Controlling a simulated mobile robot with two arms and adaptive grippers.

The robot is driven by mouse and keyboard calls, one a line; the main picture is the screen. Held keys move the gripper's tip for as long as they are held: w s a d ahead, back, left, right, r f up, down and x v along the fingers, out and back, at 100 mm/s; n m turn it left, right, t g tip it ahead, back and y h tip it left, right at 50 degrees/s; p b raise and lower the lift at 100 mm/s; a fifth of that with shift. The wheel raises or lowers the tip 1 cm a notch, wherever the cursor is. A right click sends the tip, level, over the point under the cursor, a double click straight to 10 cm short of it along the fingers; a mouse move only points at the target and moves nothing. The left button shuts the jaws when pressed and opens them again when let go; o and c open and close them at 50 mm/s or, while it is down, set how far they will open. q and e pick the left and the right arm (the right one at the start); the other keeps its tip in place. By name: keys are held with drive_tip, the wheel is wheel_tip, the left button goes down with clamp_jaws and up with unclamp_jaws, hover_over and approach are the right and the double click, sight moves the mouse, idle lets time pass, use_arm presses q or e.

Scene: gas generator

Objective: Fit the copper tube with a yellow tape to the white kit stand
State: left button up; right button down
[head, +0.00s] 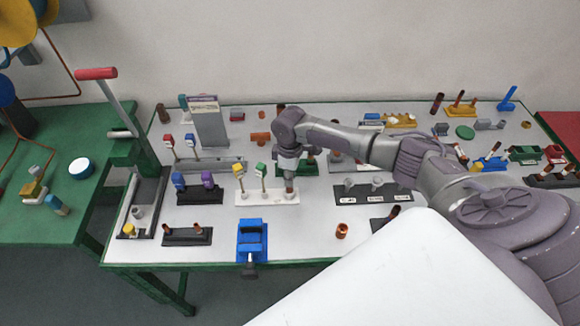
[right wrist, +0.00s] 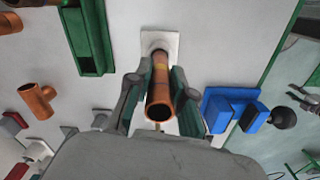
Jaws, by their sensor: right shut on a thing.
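The white kit stand (head: 255,199) lies left of the middle of the table in the head view, with a yellow-topped and a green-topped piece upright on it. My right gripper (head: 289,175) points down over its right end. In the right wrist view, my right gripper (right wrist: 157,95) is shut on a copper tube (right wrist: 160,108) between its two fingers. A yellowish band shows faintly on the tube. The tube's far end overlaps the white stand (right wrist: 168,36); I cannot tell whether it is fully seated. The tube also shows below the gripper in the head view (head: 289,187). My left gripper is out of view.
A blue vise (head: 252,238) stands in front of the white stand. A black stand (head: 198,195) is to its left and another (head: 372,194) to its right. A copper fitting (head: 342,230) stands on otherwise bare tabletop at the front.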

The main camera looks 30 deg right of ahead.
drive_tip(key=shift+f+b, duration=0.75)
drive_tip(key=shift+f, duration=0.75)
drive_tip(key=c, duration=0.9)
unclamp_jaws()
drive_tip(key=shift+c, duration=0.2)
wheel_tip(320, 180, up, 12)
drive_tip(key=shift+a+f, duration=0.1)
